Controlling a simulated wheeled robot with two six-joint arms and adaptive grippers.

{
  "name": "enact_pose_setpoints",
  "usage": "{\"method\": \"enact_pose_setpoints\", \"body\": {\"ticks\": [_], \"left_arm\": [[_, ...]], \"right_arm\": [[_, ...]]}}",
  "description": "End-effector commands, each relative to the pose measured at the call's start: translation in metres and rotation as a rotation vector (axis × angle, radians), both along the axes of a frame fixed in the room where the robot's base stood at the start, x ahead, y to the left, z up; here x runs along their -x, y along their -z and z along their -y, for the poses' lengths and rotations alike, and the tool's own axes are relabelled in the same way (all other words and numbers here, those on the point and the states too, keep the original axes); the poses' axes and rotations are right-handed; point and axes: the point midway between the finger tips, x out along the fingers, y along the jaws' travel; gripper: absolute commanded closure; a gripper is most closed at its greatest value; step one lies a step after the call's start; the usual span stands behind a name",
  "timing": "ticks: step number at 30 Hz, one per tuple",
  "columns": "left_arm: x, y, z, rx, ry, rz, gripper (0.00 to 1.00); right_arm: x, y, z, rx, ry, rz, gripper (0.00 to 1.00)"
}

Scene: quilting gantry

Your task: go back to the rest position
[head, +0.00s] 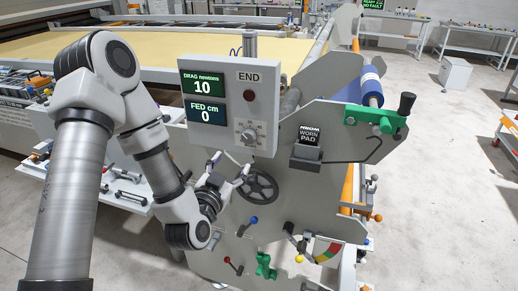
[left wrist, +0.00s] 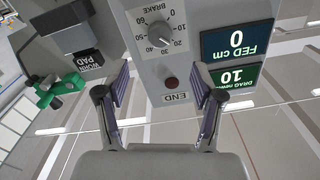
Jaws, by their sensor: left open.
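My left arm comes in from the left in the head view and bends down at the elbow. Its gripper (head: 231,167) is open and empty, just below the grey control panel (head: 250,90) and close to the dark handwheel (head: 262,186). In the left wrist view the open fingers (left wrist: 167,80) stand wide apart. Between them are the panel's END label and a dark red button (left wrist: 171,83), with the brake dial (left wrist: 160,35) beyond. Nothing is held. My right arm and gripper do not show.
The panel's screens (head: 203,83) read drag 10 newtons and fed 0 cm. To the right are a WORN PAD box (head: 307,153), a green clamp with a black knob (head: 375,123) and a blue roll (head: 371,87). Small levers (head: 233,266) sit below. Open floor lies further right.

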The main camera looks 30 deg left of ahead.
Motion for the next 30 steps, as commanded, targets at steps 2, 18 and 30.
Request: {"method": "enact_pose_setpoints", "body": {"ticks": [2, 18, 30], "left_arm": [[0.0, 0.0, 0.0, 0.0, 0.0, 0.0, 0.33], [0.093, 0.252, 0.093, -0.019, 0.265, -0.755, 0.33], [0.261, 0.348, 0.115, 0.426, -0.052, -1.523, 0.33]], "right_arm": [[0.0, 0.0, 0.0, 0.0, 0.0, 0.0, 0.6], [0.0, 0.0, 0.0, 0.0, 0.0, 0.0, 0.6], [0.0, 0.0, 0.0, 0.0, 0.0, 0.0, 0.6]]}}
